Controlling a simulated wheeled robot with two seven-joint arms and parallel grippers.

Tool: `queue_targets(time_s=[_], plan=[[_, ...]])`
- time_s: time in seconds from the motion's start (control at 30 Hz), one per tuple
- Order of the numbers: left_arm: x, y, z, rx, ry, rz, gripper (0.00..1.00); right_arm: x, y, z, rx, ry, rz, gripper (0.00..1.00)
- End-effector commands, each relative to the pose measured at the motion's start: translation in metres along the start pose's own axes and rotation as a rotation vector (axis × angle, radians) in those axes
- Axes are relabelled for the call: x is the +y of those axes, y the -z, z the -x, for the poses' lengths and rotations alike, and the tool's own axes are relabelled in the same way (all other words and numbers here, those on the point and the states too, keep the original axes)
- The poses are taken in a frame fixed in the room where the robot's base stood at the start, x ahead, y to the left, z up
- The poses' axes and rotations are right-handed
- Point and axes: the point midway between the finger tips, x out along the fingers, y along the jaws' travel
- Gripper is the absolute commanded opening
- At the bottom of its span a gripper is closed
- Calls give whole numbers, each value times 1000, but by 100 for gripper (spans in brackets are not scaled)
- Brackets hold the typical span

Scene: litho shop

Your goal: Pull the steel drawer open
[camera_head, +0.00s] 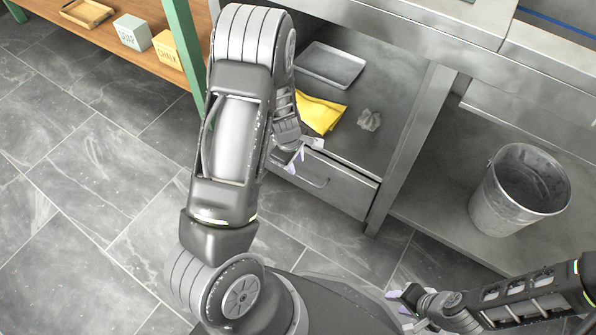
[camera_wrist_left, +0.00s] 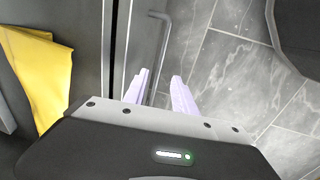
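The steel drawer (camera_head: 342,187) is under the bench shelf, its front close along the shelf edge with a thin dark line between them. Its bar handle (camera_head: 318,182) also shows in the left wrist view (camera_wrist_left: 163,45). My left gripper (camera_head: 297,160) is at the left part of the drawer front. Its lilac fingers (camera_wrist_left: 161,88) are apart, and the lower end of the handle runs down between them in the wrist view. I cannot tell whether they touch it. My right gripper (camera_head: 401,301) is low at the right, fingers apart, empty, away from the drawer.
A grey tray (camera_head: 332,65), a yellow cloth (camera_head: 320,112) and a crumpled grey piece (camera_head: 369,120) lie on the shelf above the drawer. A metal bucket (camera_head: 517,190) stands on the low shelf at right. A bench leg (camera_head: 408,150) is right of the drawer. Tiled floor in front is clear.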

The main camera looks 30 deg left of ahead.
Motion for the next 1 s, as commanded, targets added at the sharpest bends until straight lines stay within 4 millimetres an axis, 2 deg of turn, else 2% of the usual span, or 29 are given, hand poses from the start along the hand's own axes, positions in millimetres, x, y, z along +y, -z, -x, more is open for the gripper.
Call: queue_targets(time_s=[0.4,0.5,0.87,1.0], plan=[[-1,0,-61,0,1,-1,32,13,5,-30,17,-4,-6,36],[-1,0,-71,0,0,-2,32,14,6,-34,20,-4,-7,36],[0,0,-75,0,-1,-2,32,14,7,-35,22,-4,-6,36],[0,0,-75,0,-1,-2,22,14,7,-35,22,-4,-6,36]])
